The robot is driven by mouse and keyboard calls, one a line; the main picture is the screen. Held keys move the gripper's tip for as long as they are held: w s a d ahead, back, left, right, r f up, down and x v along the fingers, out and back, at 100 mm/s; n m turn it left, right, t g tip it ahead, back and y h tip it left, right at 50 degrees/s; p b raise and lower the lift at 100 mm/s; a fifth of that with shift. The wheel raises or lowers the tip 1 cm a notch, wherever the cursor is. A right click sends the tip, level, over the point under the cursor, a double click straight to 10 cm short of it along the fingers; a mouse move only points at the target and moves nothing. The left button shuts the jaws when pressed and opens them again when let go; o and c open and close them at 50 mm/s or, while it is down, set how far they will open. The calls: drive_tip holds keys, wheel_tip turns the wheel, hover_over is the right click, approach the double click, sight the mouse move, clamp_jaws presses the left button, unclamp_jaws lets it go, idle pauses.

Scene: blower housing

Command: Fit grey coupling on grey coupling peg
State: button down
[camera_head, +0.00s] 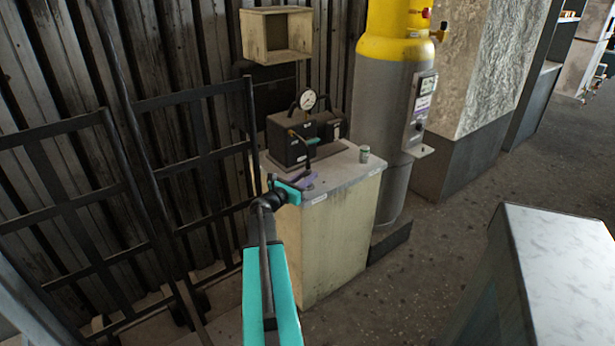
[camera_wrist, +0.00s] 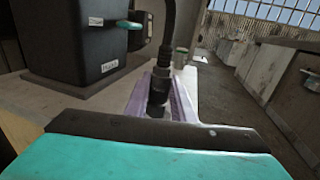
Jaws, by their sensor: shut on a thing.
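The grey coupling (camera_wrist: 158,85) is a dark fitting at the end of a black hose (camera_wrist: 169,30). My gripper (camera_wrist: 163,98) has purple fingers, shut around the coupling, which stands roughly upright between them with the hose rising from its top. In the head view my gripper (camera_head: 305,181) is over the front left part of the cabinet top (camera_head: 345,170), in front of the black box (camera_head: 290,146). The coupling is too small there to make out clearly. I cannot pick out the grey coupling peg with certainty in either view.
A pressure gauge (camera_head: 308,99) stands on the black box. A small grey-green cylinder (camera_head: 364,154) stands on the cabinet top to the right. A tall yellow and grey tank (camera_head: 385,110) is behind it. A black rack (camera_head: 130,190) leans at the left.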

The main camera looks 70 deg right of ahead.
drive_tip(key=shift+f, duration=0.2)
drive_tip(key=c, duration=1.4)
unclamp_jaws()
drive_tip(key=shift+c, duration=0.2)
drive_tip(key=shift+a, duration=0.1)
drive_tip(key=b+v, duration=0.1)
drive_tip(key=v, duration=1.2)
drive_tip(key=shift+a, duration=0.3)
drive_tip(key=shift+w, duration=0.15)
